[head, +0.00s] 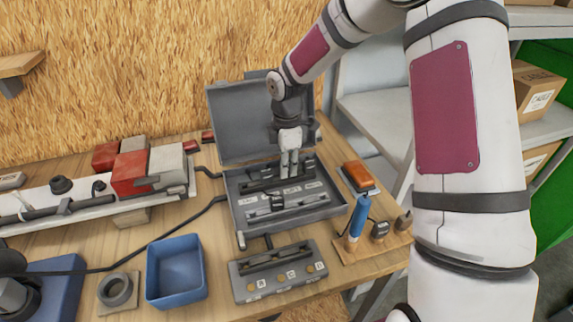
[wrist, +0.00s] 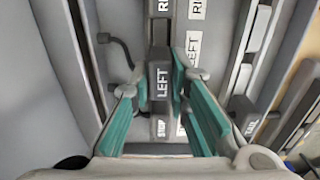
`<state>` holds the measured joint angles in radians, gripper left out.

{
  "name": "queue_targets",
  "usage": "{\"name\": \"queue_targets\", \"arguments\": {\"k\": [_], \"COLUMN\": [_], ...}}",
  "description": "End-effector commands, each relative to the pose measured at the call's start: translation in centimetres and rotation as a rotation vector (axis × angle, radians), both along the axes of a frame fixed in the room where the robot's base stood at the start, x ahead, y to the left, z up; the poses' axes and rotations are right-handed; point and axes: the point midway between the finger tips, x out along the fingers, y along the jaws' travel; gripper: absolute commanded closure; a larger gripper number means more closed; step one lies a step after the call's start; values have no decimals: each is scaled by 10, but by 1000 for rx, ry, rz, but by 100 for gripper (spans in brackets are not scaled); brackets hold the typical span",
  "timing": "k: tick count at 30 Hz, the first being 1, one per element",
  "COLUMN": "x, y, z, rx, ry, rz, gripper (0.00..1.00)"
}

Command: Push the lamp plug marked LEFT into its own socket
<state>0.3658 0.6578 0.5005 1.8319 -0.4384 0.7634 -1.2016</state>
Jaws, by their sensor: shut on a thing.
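My gripper (head: 289,172) reaches down into the open grey case (head: 287,222). In the wrist view its teal-padded fingers (wrist: 162,80) are shut on the dark grey plug marked LEFT (wrist: 161,88). The plug's lettering faces the camera.
A dark plug marked TAIL (wrist: 245,118) lies to the right in the wrist view. The case lid (head: 238,125) stands open behind. A grey socket block (head: 277,273), a blue bin (head: 176,271), a blue-handled tool (head: 358,217) and an orange block (head: 357,175) stand around the case.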

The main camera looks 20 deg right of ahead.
Motion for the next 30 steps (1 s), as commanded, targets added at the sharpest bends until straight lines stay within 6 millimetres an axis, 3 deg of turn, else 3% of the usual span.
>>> {"name": "queue_targets", "arguments": {"k": [22,23,25,30], "x": [0,0,0,0], "y": [0,0,0,0], "z": [-9,-9,-9,-9], "rx": [0,0,0,0], "ry": [0,0,0,0], "rz": [0,0,0,0], "gripper": [95,77,61,60]}}
